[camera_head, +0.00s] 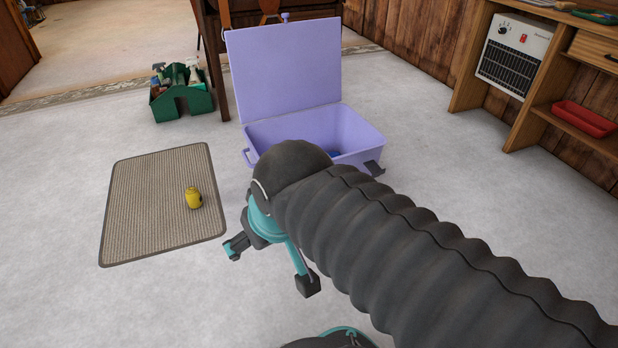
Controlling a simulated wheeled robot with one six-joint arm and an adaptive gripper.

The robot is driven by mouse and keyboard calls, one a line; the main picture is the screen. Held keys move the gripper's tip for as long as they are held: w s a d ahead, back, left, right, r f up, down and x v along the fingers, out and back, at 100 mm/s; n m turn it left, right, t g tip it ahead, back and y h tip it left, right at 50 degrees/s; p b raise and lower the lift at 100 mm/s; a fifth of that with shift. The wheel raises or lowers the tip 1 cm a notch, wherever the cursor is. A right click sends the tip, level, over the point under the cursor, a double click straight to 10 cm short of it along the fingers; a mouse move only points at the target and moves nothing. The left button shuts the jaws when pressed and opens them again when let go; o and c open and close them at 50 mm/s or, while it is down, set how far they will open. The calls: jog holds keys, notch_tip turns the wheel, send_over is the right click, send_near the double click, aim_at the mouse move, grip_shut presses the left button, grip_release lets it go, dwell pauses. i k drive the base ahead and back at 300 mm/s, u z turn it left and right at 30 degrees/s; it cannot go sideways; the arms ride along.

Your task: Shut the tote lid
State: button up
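The lilac tote (272,133) stands on the grey floor at the upper middle of the picture. Its lid (284,70) is raised, standing nearly upright along the far side and leaning slightly back. My gripper (270,266) hangs nearer than the tote, over the floor, with its two fingers spread apart and nothing between them. It is not touching the tote or the lid. My arm covers part of the tote's near side. A small bit of something blue (335,153) shows inside the tote.
A ribbed mat (150,205) with a yellow object (193,198) on it lies left. A green caddy (184,104) with bottles stands near a wooden post behind. A wooden shelf unit (533,127) with a heater (513,55) and red tray (585,118) stands right. Floor (460,165) between tote and shelf is clear.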

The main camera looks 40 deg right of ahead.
aim_at(276, 70)
jog(key=z, duration=1.6)
jog(key=i, duration=1.4)
jog(key=u, duration=0.3)
